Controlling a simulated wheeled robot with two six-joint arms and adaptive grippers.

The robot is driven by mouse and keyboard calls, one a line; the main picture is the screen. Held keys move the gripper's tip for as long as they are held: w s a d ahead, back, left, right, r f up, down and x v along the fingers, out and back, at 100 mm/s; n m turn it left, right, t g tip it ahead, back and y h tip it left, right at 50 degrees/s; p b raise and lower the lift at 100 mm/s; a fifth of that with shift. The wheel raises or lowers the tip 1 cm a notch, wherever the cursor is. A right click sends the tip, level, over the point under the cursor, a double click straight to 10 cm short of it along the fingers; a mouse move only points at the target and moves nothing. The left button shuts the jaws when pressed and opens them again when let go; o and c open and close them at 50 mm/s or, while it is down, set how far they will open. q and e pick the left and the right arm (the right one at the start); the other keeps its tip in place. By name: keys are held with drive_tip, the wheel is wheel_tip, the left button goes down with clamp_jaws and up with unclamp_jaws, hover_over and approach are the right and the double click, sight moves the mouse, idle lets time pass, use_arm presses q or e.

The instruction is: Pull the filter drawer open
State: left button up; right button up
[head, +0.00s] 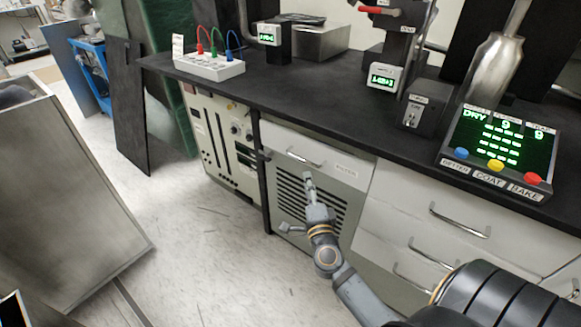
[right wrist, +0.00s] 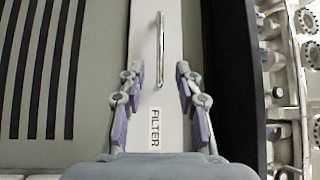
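The filter drawer (head: 325,164) is a shallow white front under the black bench top, above a slatted grille. It looks shut, flush with the cabinet. Its metal bar handle (head: 303,160) shows in the head view, left of a FILTER label (head: 346,169). My right gripper (head: 298,204) is open and empty in front of the grille, just below the handle in the picture. In the right wrist view, the handle (right wrist: 160,45) lies in line with the gap between the two fingers (right wrist: 161,68); neither finger visibly touches it. The label (right wrist: 155,127) also shows there. My left gripper is not in view.
White drawers with bar handles (head: 459,222) stand to the right. A cream panel with knobs (head: 222,135) stands left of the filter cabinet. A lit control box (head: 497,145) and a terminal block (head: 208,64) sit on the bench. The floor (head: 215,245) ahead is clear.

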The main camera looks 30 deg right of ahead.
sight(302, 158)
drive_tip(key=x, duration=1)
drive_tip(key=shift+b, duration=0.3)
drive_tip(key=shift+c, duration=0.4)
clamp_jaws()
